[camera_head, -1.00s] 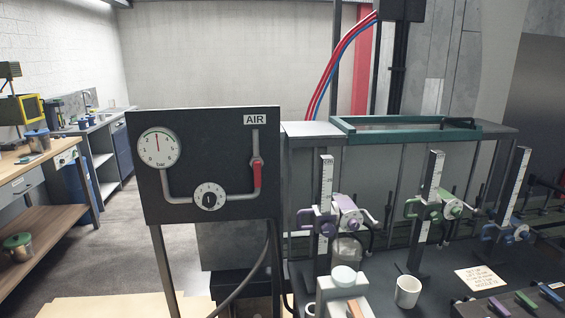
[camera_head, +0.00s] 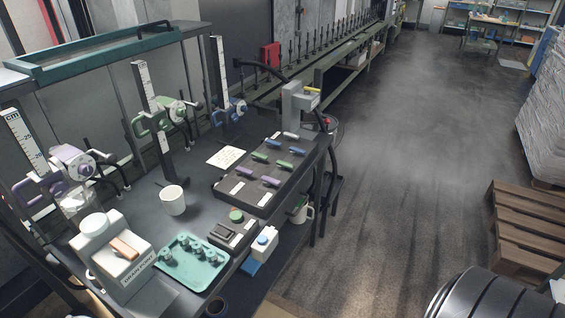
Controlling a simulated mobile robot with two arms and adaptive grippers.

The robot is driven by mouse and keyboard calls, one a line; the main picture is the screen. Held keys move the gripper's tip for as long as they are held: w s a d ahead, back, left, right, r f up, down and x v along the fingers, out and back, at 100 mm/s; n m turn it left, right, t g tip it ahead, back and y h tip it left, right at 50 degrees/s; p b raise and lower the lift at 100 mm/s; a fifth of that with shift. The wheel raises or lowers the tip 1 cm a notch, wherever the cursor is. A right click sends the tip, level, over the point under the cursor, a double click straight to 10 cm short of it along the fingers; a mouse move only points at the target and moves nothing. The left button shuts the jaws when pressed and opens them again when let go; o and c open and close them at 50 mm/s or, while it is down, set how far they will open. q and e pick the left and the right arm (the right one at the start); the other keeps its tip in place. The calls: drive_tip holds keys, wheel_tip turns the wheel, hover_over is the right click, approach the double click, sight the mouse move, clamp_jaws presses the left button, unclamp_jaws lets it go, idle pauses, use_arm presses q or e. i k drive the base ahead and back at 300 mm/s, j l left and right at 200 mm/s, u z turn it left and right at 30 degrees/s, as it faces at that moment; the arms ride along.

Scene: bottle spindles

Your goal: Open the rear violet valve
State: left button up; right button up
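A dark valve panel (camera_head: 232,196) lies on the bench top with rows of small violet, green and blue handles. Two violet handles sit in its near row: the left one (camera_head: 246,171), on the side towards the spindles, and the right one (camera_head: 271,183). Both are small, and their exact turn is hard to read. A violet-clamped spindle (camera_head: 72,160) with a scale stands at the left of the bench. Neither of my grippers is in view.
Open floor (camera_head: 400,170) lies to the right, with a wooden pallet (camera_head: 528,235) and a black ribbed round object (camera_head: 490,298).

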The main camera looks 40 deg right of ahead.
sight(244, 173)
drive_tip(key=z, duration=0.9)
drive_tip(key=i+l+z, duration=0.1)
drive_tip(key=z, duration=0.2)
